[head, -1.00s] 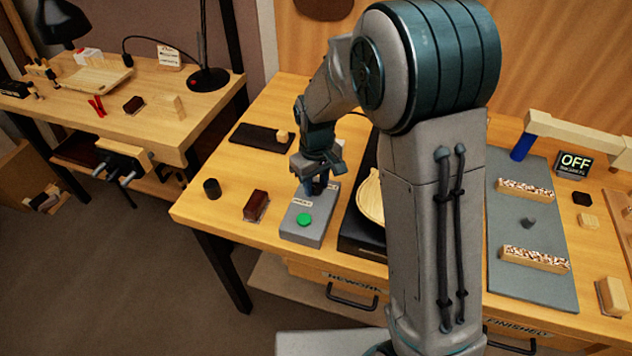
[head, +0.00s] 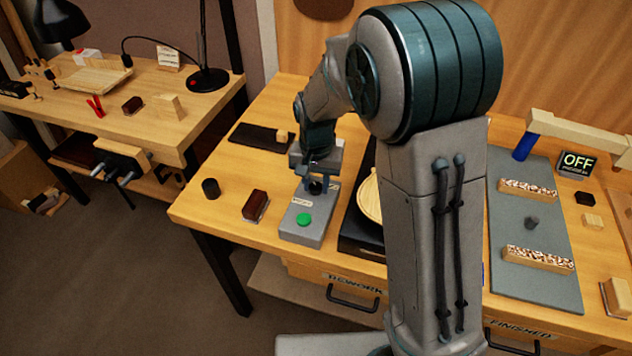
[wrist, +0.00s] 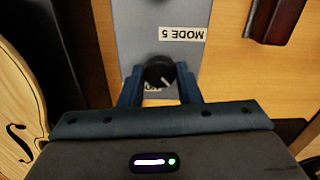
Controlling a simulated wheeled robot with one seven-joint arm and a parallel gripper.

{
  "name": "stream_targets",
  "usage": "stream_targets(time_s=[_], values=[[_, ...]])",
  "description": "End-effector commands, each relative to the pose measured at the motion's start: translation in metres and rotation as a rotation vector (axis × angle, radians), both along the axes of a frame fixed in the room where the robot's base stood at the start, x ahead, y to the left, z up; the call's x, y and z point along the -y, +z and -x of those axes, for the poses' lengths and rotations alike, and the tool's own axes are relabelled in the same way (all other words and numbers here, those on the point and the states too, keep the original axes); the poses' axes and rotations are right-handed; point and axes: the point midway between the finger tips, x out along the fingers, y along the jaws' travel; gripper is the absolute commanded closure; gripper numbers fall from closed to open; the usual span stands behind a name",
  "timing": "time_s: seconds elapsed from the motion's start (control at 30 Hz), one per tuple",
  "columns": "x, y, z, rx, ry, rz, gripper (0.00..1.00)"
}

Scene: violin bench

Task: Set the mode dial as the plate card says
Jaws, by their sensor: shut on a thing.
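The mode dial (wrist: 159,73) is a round black knob with a pale pointer mark, on a grey control box (head: 307,232). My gripper (head: 316,186) is over the back part of the box. In the wrist view my gripper (wrist: 160,85) has its two blue fingers on either side of the dial, shut on it. A label (wrist: 182,33) reading "MODE 5" is on the box, upside down in that view. Another label near the dial is mostly hidden by the gripper. A green button (head: 304,219) sits at the front of the box. I cannot make out a plate card.
A violin plate (head: 369,198) lies on a dark base right of the box, partly behind my arm. A dark red block (head: 255,205) and a black cylinder (head: 211,188) stand to the left. A display (head: 577,163) at the right reads "OFF".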

Motion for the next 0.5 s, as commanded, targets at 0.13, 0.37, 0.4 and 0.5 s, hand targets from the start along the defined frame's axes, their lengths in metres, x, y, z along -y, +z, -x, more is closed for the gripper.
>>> stream_targets(time_s=[0.13,0.37,0.4,0.5], values=[[-0.0005,0.0008,-0.0003,0.002,-0.138,0.001,0.93],[-0.0005,0.0012,-0.0004,0.001,-0.351,0.0,0.93],[-0.0006,0.0012,-0.0005,0.001,-0.384,0.0,0.93],[-0.0005,0.0013,-0.0004,0.001,-0.465,0.001,0.93]])
